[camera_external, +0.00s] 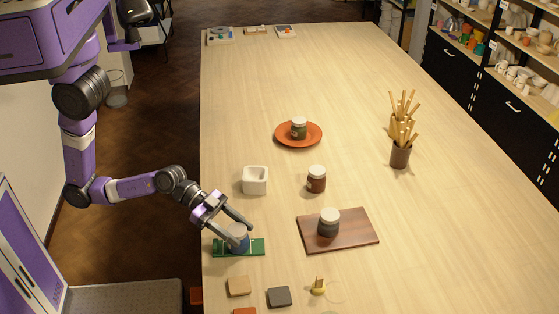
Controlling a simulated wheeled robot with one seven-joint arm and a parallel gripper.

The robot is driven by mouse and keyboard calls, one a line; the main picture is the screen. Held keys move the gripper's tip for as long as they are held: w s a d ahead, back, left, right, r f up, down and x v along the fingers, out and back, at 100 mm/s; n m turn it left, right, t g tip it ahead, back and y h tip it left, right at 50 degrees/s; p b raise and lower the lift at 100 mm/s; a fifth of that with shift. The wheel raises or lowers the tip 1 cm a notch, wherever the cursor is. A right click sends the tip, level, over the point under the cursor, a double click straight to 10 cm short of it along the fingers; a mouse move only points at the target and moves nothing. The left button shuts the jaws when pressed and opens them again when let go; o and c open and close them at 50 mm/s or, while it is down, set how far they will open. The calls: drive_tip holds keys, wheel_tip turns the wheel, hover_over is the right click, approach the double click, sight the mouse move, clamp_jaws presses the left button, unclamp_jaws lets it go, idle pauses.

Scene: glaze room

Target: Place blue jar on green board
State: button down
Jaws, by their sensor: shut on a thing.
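The blue jar (238,243) has a pale lid and is at the green board (257,246) near the left edge of the table. My gripper (242,234) reaches down from the upper left with its two fingers around the jar, shut on it. The jar appears upright over the middle of the board. I cannot tell whether its base touches the board. The fingers hide part of the jar.
A wooden board with a dark jar (328,224) lies to the right. A white square pot (255,180), a brown jar (316,179) and an orange plate (314,140) with a green jar stand behind. Small tiles (279,296) lie in front. The table's far middle is clear.

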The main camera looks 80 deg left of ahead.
drive_tip(key=shift+f, duration=0.15)
drive_tip(key=c, duration=0.6)
unclamp_jaws()
